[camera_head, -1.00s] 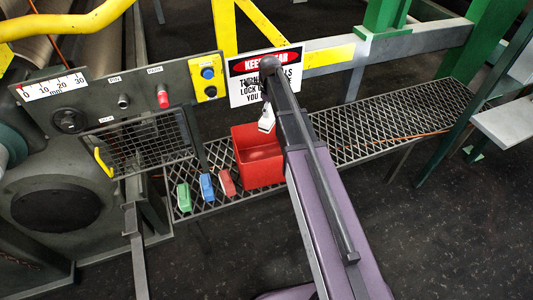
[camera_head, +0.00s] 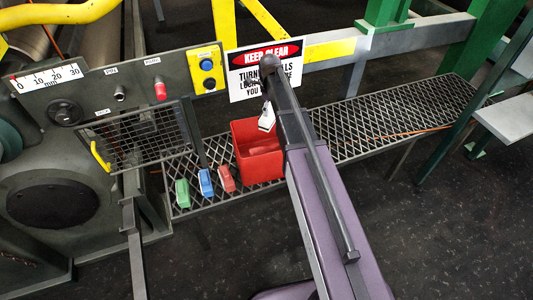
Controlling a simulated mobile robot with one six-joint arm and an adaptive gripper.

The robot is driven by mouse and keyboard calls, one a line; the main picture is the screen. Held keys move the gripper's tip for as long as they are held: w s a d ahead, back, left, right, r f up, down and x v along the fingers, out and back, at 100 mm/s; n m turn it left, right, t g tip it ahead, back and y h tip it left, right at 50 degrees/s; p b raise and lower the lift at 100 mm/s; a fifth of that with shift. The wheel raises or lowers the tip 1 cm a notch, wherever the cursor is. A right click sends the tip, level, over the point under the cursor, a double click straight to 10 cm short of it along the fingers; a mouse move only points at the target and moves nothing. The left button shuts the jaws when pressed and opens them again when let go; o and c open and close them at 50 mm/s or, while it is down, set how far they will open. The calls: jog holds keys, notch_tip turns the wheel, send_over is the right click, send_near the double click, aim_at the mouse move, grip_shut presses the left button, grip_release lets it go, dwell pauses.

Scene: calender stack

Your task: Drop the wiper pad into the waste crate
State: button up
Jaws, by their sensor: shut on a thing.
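A small white block, which I take for the wiper pad (camera_head: 266,122), hangs below the end of my arm. My gripper (camera_head: 266,103) is mostly hidden behind my dark arm link and appears shut on the pad's upper end. In the picture the pad overlaps the back rim of the red waste crate (camera_head: 262,168); its exact height above the crate cannot be told. The crate stands upright and open on the grating shelf, with my arm covering part of its right side. Its floor is only partly visible.
Green (camera_head: 182,193), blue (camera_head: 206,183) and red (camera_head: 227,178) blocks stand left of the crate on the grating (camera_head: 400,120). A warning sign (camera_head: 262,72) rises behind the crate. A control panel (camera_head: 110,95) with a mesh guard is at left. The grating to the right is mostly clear.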

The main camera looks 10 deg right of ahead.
jog(key=shift+f+b, duration=1.4)
jog(key=shift+f, duration=0.3)
jog(key=o, duration=1)
jog(key=shift+o, duration=0.2)
jog(key=shift+s, duration=0.1)
jog(key=s+r+n+p, duration=0.5)
jog(key=s+n, duration=0.7)
jog(key=s+r+n+p, duration=0.6)
jog(key=s+n, duration=0.6)
jog(key=n, duration=0.1)
jog(key=shift+a+r, duration=0.15)
jog(key=shift+a, duration=0.1)
